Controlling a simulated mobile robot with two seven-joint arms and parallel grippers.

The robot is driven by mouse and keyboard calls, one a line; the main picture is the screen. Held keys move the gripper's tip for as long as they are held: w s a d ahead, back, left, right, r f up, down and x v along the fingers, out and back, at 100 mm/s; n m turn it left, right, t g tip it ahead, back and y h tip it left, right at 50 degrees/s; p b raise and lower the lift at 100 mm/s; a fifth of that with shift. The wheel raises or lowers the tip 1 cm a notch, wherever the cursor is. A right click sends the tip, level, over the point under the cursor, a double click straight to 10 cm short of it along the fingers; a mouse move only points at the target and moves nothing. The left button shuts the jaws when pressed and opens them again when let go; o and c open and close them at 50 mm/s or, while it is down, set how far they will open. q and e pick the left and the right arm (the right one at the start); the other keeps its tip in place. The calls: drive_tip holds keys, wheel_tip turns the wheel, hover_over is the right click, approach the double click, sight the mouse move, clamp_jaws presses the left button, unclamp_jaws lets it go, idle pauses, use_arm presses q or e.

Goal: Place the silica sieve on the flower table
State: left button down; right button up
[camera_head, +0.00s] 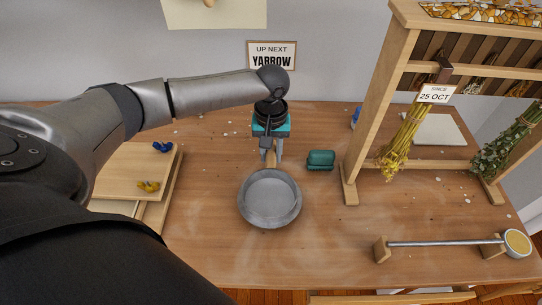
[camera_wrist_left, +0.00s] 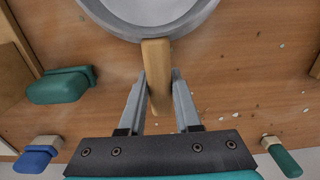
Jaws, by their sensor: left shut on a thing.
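The silica sieve is a round grey pan (camera_head: 269,199) with a short wooden handle, over the middle of the wooden table (camera_head: 330,245). My left gripper (camera_head: 267,153) comes down from behind the sieve and is shut on its handle. In the left wrist view the handle (camera_wrist_left: 157,65) sits between the two grey fingers, and part of the pale pan (camera_wrist_left: 150,12) shows at the top. Whether the sieve rests on the table or hangs just above it, I cannot tell. My right gripper is out of view.
A green block (camera_head: 320,160) lies right of the sieve. A wooden rack (camera_head: 360,120) with hanging yellow and green bunches stands at the right. A metal rod (camera_head: 445,243) lies on wooden supports at front right. Wooden boards (camera_head: 120,170) lie at left. Table in front of the sieve is clear.

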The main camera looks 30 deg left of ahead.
use_arm(q)
drive_tip(key=shift+f, duration=0.2)
drive_tip(key=shift+f, duration=0.2)
drive_tip(key=shift+f, duration=0.4)
drive_tip(key=c, duration=0.6)
unclamp_jaws()
drive_tip(key=shift+w+r, duration=0.1)
drive_tip(key=shift+r, duration=0.15)
wheel_tip(320, 180, up, 13)
drive_tip(key=p, duration=0.3)
drive_tip(key=shift+f+p, duration=0.15)
drive_tip(key=shift+p, duration=0.15)
